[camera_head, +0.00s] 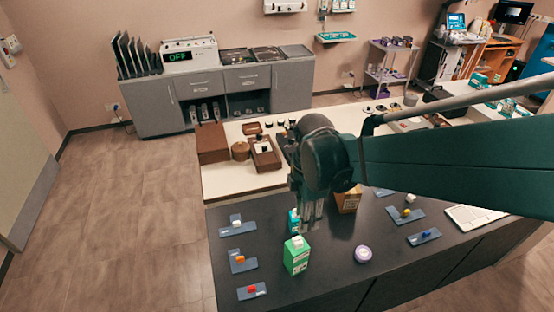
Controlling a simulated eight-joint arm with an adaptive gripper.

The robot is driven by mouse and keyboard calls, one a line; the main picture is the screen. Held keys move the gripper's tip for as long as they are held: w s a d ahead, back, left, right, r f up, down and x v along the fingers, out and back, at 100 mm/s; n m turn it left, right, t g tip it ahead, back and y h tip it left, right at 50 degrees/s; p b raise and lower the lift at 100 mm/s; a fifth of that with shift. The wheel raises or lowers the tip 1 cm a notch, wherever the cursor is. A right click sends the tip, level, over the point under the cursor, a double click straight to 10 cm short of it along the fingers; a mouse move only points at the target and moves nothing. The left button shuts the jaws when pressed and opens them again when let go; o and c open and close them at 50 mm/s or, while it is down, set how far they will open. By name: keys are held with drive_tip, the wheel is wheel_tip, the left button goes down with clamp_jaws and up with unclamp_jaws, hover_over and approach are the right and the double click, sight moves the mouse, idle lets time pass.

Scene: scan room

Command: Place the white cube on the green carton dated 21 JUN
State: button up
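A small white cube (237,223) sits on a blue-grey pad (246,230) at the left of the dark counter. Another small white block (410,198) shows at the right. A green carton (296,258) stands upright near the front, with a pale patch on top that I cannot make out. A second, teal-green carton (293,221) stands behind it, partly hidden. Dates on the cartons are too small to read. My gripper (312,222) points down just right of the teal carton, above and behind the front carton. Its fingers are too small to judge their gap, and no held object is visible.
An orange-brown carton (349,200) stands right of my gripper. A round purple-rimmed lid (363,253) lies front right. Pads with orange (240,259), red (252,289), yellow (406,212) and blue (427,233) blocks flank the counter.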

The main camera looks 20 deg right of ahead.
drive_tip(key=shift+r, duration=0.1)
drive_tip(key=s+a+r+m+t, duration=0.1)
drive_tip(key=s+r+m+t, duration=0.3)
drive_tip(key=m, duration=1.4)
wheel_tip(320, 180, up, 7)
drive_tip(key=t, duration=0.3)
drive_tip(key=shift+a, duration=0.2)
